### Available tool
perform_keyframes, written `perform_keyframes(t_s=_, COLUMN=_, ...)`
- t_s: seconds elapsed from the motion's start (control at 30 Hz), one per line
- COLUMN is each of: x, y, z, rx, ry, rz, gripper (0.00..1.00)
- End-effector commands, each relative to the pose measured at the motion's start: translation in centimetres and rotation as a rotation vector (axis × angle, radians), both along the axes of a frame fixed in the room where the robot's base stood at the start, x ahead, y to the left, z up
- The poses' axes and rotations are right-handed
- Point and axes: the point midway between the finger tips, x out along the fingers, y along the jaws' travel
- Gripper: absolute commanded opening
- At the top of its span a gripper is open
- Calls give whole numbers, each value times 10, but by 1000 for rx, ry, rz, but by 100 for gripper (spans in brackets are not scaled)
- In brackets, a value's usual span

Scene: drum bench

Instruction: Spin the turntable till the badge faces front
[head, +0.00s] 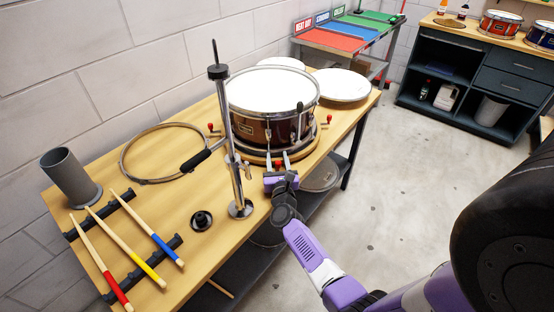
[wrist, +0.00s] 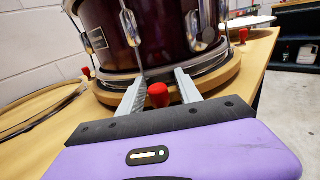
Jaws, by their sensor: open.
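The wooden turntable (wrist: 222,79) lies on the bench under a dark red snare drum (head: 262,128) with a white head. It has red knobs on its rim; one knob (wrist: 158,95) is between my gripper's fingers, others show at left (head: 211,127) and right (head: 328,119). A small pale badge (wrist: 97,40) is on the drum shell, left of centre in the wrist view; it also shows in the head view (head: 246,127). My gripper (head: 279,161) is open at the turntable's near edge, its fingers either side of the near knob. I cannot tell whether they touch it.
A metal stand (head: 238,165) with a black-gripped side rod rises just left of my gripper. A metal hoop (head: 150,178), grey cup (head: 71,176) and drumsticks (head: 124,246) on black racks lie further left. A white drum head (head: 343,86) lies right of the drum.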

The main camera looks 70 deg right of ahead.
Motion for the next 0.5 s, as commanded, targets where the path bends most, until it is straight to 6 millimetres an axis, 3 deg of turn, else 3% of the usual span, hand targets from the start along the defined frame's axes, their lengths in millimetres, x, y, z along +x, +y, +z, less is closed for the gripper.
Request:
perform_keyframes(t_s=0.17, x=0, y=0, z=0, rx=0, ry=0, rz=0, gripper=41)
perform_keyframes(t_s=0.37, x=0, y=0, z=0, rx=0, ry=0, rz=0, gripper=2)
perform_keyframes(t_s=0.5, x=0, y=0, z=0, rx=0, ry=0, rz=1, gripper=0)
